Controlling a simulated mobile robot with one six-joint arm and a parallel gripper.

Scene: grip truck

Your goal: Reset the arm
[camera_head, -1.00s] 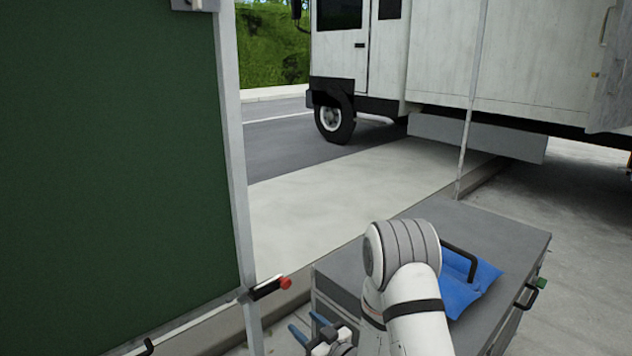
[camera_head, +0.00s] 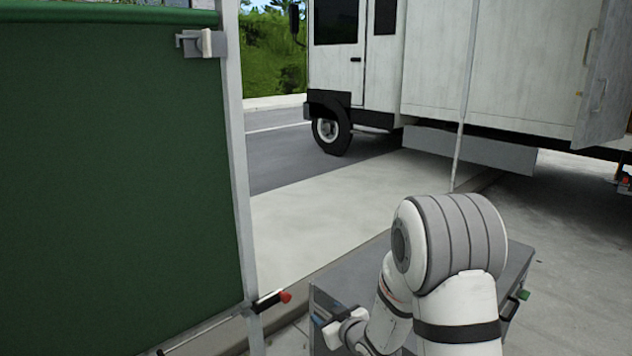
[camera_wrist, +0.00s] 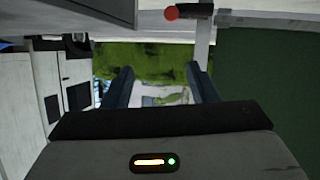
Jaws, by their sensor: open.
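My gripper (camera_wrist: 158,88) is open in the wrist view, with its two dark fingers spread apart and nothing between them. The wrist picture is upside down, with the truck at its left and the green panel at its right. In the head view my gripper (camera_head: 322,322) shows small at the bottom, partly hidden by my arm's own links. My white and grey arm is folded above a grey cabinet (camera_head: 350,275).
A green panel (camera_head: 110,180) in a metal frame with a red-tipped handle (camera_head: 284,297) stands close at the left. A white truck (camera_head: 430,70) is parked behind. Open pavement (camera_head: 310,225) lies between them.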

